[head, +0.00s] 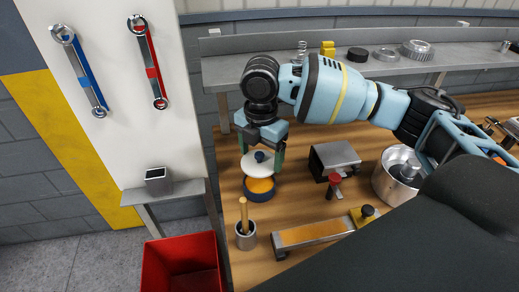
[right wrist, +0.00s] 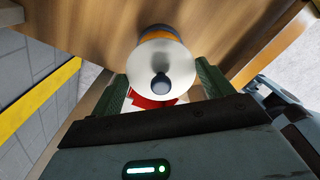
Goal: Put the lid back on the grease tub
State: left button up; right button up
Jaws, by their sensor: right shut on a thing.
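The lid (head: 252,166) is a white disc with a dark blue knob. My right gripper (head: 263,156) points down with its green fingers on either side of the lid and is shut on it, holding it just above the tub. In the right wrist view the lid (right wrist: 150,62) sits between the fingers (right wrist: 165,88) and hides much of the tub (right wrist: 158,30). I cannot tell the exact gap between lid and tub. My left gripper is not in view.
A cup with a wooden handle (head: 246,236) stands just in front of the tub. A metal block (head: 335,158), a red-knobbed item (head: 334,186), a long tray (head: 312,233) and a steel pot (head: 397,178) lie to the right. A red bin (head: 183,265) stands left below.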

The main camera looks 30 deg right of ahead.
aim_at(261, 162)
jog(key=shift+f+b, duration=0.9)
jog(key=shift+f, duration=1)
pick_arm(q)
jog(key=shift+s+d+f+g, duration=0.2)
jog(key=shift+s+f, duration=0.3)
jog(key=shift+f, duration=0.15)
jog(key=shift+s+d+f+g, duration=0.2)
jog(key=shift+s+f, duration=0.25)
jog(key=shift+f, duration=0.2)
pick_arm(e)
jog(key=shift+w+f, duration=0.1)
jog(key=shift+f, duration=1)
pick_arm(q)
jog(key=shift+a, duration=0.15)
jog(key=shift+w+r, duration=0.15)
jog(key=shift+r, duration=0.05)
pick_arm(e)
jog(key=shift+r, duration=0.1)
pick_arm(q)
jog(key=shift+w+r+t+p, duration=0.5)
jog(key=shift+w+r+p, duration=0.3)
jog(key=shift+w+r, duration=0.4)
pick_arm(e)
jog(key=shift+f, duration=0.2)
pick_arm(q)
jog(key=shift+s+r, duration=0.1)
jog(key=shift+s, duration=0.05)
pick_arm(e)
jog(key=o, duration=0.9)
